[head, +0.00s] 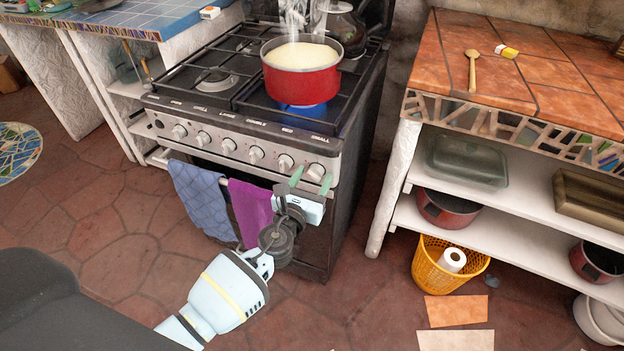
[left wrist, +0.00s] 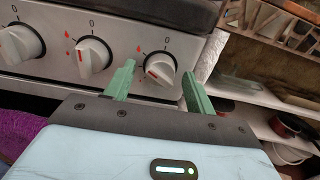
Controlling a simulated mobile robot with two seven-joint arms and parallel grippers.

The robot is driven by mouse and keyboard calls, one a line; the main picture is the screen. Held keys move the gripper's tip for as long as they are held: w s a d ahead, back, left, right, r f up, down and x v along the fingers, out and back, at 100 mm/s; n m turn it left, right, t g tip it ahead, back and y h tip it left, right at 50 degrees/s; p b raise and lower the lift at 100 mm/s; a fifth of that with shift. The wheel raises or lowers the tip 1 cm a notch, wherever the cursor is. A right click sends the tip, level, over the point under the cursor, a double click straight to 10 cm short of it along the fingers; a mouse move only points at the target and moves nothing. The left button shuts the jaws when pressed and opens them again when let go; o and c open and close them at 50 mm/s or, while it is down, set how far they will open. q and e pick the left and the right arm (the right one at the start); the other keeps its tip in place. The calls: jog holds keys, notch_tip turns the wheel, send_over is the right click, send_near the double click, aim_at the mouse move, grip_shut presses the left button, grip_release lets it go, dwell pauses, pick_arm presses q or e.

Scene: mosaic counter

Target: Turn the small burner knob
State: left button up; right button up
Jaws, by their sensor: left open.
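The stove (head: 222,122) has a row of several white knobs on its front panel. The small burner knob (head: 316,171) is the rightmost one, below the label "SMALL". In the left wrist view this knob (left wrist: 161,66) shows a red mark tilted toward the lower left. My left gripper (head: 311,181) is open, with its two green fingers pointing at the panel by this knob. In the left wrist view the knob appears between the fingertips; I cannot tell whether they touch it. My right gripper is not in view.
A red pot (head: 301,77) steams over a blue flame (head: 303,110). A blue towel (head: 201,197) and a purple towel (head: 250,211) hang on the oven front. A tiled shelf unit (head: 480,172) stands to the right, with a yellow basket (head: 436,268) below on the floor.

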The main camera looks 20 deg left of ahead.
pick_arm(q)
jog(key=c, duration=1)
jog(key=shift+o, duration=0.2)
